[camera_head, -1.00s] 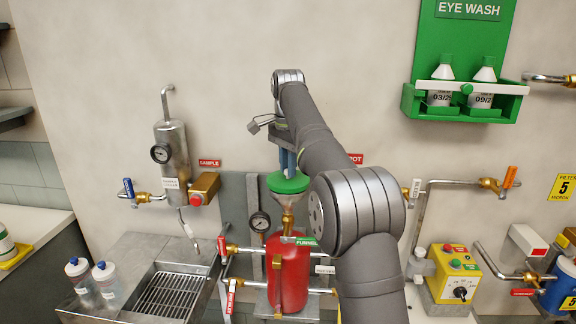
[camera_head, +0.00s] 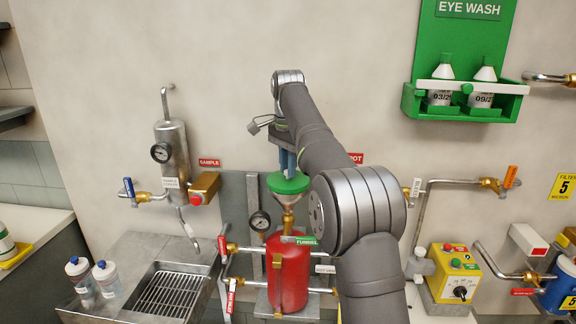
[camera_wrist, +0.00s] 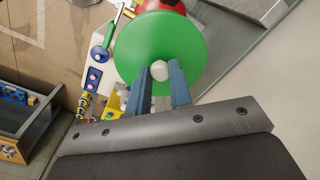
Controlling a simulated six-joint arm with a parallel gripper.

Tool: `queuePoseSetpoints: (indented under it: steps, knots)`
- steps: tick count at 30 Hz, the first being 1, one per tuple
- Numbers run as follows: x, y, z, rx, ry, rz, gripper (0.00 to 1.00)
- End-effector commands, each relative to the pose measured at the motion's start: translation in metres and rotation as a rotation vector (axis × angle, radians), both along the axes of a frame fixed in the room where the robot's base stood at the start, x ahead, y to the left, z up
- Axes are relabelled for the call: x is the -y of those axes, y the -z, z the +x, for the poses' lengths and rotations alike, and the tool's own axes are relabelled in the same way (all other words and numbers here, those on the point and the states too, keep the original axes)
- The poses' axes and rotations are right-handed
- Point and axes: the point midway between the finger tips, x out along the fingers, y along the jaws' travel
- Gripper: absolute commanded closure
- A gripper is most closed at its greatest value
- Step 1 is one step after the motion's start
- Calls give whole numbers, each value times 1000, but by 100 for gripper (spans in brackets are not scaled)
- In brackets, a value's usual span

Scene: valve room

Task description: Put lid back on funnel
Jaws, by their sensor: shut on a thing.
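The green round lid (camera_head: 288,183) is at the top of the funnel in the head view; it also shows in the wrist view (camera_wrist: 185,40) with a pale knob (camera_wrist: 159,71) at its middle. My gripper (camera_head: 288,165) is above the lid with its blue fingers pointing down; in the wrist view the fingers (camera_wrist: 158,78) are shut on the knob. The brass funnel neck (camera_head: 287,217) stands below the lid, above the red tank (camera_head: 288,272). The lid hides the funnel's upper part, so I cannot tell whether it is fully seated.
A steel cylinder with a gauge (camera_head: 172,152) and a sample valve (camera_head: 203,188) are on the left. A metal sink grate (camera_head: 170,294) and two bottles (camera_head: 92,279) are at lower left. A yellow control box (camera_head: 455,272) is at right. A green eye wash shelf (camera_head: 465,100) hangs at upper right.

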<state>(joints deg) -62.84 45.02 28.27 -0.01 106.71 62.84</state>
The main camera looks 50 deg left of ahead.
Motion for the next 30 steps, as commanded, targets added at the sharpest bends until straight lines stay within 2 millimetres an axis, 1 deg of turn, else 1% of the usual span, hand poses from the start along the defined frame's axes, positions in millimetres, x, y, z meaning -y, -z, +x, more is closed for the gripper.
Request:
queuePoseSetpoints:
  steps: [5, 6, 9, 15, 17, 18, 19, 26, 30]
  knots:
    - [0, 0, 0, 0, 0, 0, 100]
    - [0, 0, 0, 0, 0, 0, 73]
    - [0, 0, 0, 0, 0, 0, 55]
    - [0, 0, 0, 0, 0, 0, 55]
    - [0, 0, 0, 0, 0, 0, 43]
    - [0, 0, 0, 0, 0, 0, 36]
    - [0, 0, 0, 0, 0, 0, 33]
    - [0, 0, 0, 0, 0, 0, 33]
    - [-1, -4, 0, 1, 0, 2, 33]
